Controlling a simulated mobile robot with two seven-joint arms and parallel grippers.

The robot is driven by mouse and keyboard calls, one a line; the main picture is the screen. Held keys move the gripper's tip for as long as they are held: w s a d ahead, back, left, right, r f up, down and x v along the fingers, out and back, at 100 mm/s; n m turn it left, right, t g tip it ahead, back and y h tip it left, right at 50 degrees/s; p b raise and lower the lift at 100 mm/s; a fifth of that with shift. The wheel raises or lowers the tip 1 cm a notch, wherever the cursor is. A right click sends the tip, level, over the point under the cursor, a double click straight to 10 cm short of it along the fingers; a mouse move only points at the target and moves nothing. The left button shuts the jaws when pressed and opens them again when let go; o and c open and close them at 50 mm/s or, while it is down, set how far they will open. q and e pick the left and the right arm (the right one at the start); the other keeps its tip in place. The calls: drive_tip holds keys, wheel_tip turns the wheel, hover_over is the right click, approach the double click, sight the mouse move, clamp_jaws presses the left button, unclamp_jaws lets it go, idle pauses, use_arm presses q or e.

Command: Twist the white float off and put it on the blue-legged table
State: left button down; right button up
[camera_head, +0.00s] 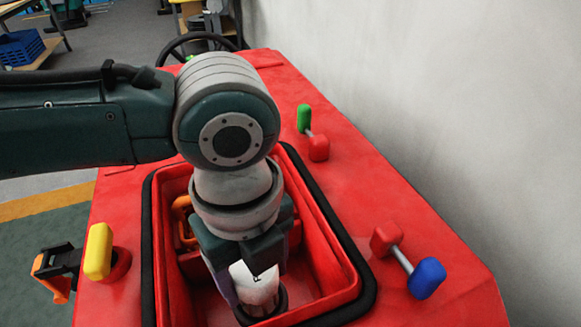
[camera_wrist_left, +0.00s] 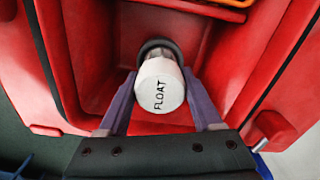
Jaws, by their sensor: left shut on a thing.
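The white float (camera_head: 256,290) sits inside the open red tank, above a dark round collar (camera_head: 270,308). In the left wrist view the float (camera_wrist_left: 159,86) shows its flat end with the word FLOAT. My left gripper (camera_head: 252,275) reaches down into the tank from above. Its two purple fingers (camera_wrist_left: 158,90) are shut on the float, one on each side. My right gripper is in neither view. A wooden-topped table (camera_head: 42,52) stands at the far left; I cannot tell whether its legs are blue.
The tank rim (camera_head: 366,290) has a black seal. Around it are a green-ended lever (camera_head: 304,118), a blue-ended lever (camera_head: 427,278) and a yellow handle (camera_head: 98,251). An orange part (camera_head: 182,208) is inside the tank. A wall stands close on the right.

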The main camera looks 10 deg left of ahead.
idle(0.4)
use_arm(q)
unclamp_jaws()
idle(0.6)
wheel_tip(320, 180, up, 7)
drive_tip(key=p, duration=0.7)
drive_tip(key=shift+r+p, duration=0.1)
drive_tip(key=shift+p, duration=0.3)
drive_tip(key=shift+c, duration=0.4)
